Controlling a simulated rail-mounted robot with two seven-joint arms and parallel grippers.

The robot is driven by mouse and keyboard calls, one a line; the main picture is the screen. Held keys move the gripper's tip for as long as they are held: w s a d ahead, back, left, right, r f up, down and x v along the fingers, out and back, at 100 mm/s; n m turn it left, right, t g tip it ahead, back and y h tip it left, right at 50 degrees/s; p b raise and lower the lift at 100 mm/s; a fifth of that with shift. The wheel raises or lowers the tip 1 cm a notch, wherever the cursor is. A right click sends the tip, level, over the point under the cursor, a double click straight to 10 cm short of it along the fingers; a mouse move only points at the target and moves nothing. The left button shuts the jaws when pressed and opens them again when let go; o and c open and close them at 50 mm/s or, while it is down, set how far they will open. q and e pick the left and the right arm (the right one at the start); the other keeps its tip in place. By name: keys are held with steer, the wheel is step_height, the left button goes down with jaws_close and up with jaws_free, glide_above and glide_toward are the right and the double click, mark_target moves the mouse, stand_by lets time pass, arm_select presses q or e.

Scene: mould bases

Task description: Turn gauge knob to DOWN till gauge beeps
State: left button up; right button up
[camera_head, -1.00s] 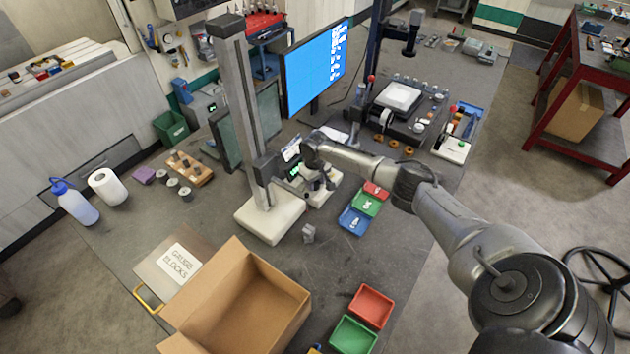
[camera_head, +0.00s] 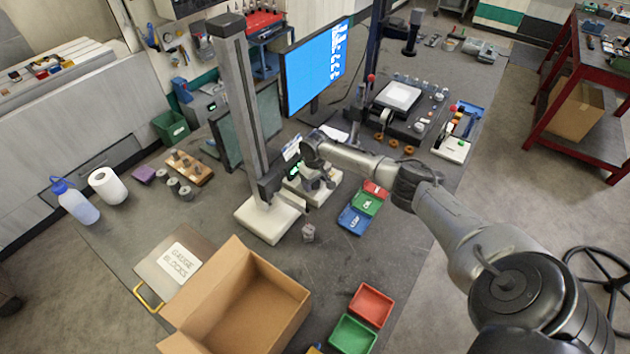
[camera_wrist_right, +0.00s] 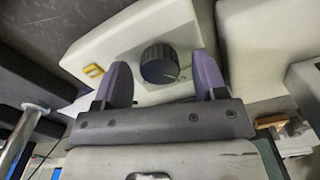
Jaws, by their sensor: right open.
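The gauge is a tall grey column (camera_head: 240,100) on a white base (camera_head: 270,218), with a dark carriage (camera_head: 270,187) low on the column. A small grey block (camera_head: 308,233) stands beside the base, just below the carriage's probe arm. The gauge knob (camera_wrist_right: 159,64) is black and ridged with a pale pointer line, on a white panel; its lettering is too small to read. My right gripper (camera_wrist_right: 161,80) is open, with its purple fingers on either side of the knob; contact is unclear. In the head view my right wrist (camera_head: 313,150) hides the knob. My left gripper is out of view.
An open cardboard box (camera_head: 250,300) stands in front. A monitor (camera_head: 315,68) stands behind. Bare table lies between the base and the front trays (camera_head: 370,305).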

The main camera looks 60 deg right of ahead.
step_height(320, 180, up, 14)
stand_by(0.6)
steer(key=shift+d+f, duration=0.1)
steer(key=shift+f, duration=0.1)
stand_by(0.4)
